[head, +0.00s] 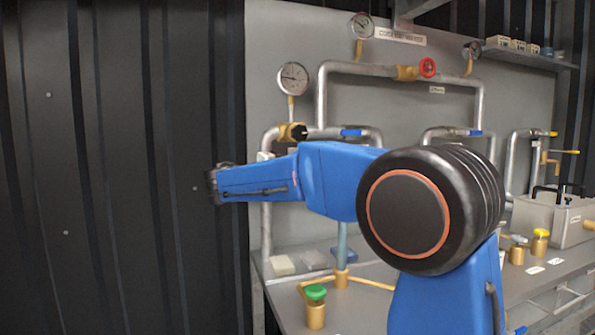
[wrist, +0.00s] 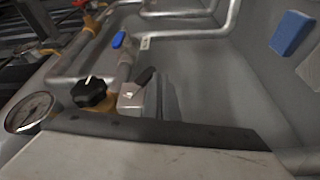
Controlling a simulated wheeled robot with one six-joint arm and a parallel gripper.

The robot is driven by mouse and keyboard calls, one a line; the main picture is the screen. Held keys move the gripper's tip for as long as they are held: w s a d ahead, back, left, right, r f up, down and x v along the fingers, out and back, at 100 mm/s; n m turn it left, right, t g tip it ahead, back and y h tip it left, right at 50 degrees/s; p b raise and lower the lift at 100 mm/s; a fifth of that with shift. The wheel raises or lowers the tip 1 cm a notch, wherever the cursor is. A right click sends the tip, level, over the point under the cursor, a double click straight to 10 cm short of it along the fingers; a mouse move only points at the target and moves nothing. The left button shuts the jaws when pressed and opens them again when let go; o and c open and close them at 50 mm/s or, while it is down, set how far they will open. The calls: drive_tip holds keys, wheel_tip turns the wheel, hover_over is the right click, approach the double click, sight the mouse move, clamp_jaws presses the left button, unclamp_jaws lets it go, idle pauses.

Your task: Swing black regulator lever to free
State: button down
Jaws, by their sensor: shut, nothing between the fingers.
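A black regulator knob with a pale mark (wrist: 88,92) sits on a brass body beside the pipe in the wrist view. The same black and brass regulator (head: 298,131) shows above my arm in the head view. A short black lever (wrist: 145,76) stands tilted on a small grey block just right of the knob. My gripper (head: 213,185) is at the far left end of my blue arm, shut and empty. It is apart from the regulator, to its left and lower in the head view. My arm hides part of the pipework below the regulator.
A pressure gauge (head: 292,79) stands above the regulator. A blue-handled valve (head: 355,132) is right of it and a red handwheel (head: 428,67) higher up. A green-capped brass fitting (head: 316,305) stands on the bench below. The dark corrugated wall (head: 100,150) lies left.

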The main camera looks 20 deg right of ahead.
drive_tip(key=shift+d+r, duration=0.3)
drive_tip(key=shift+d, duration=0.6)
idle(1.2)
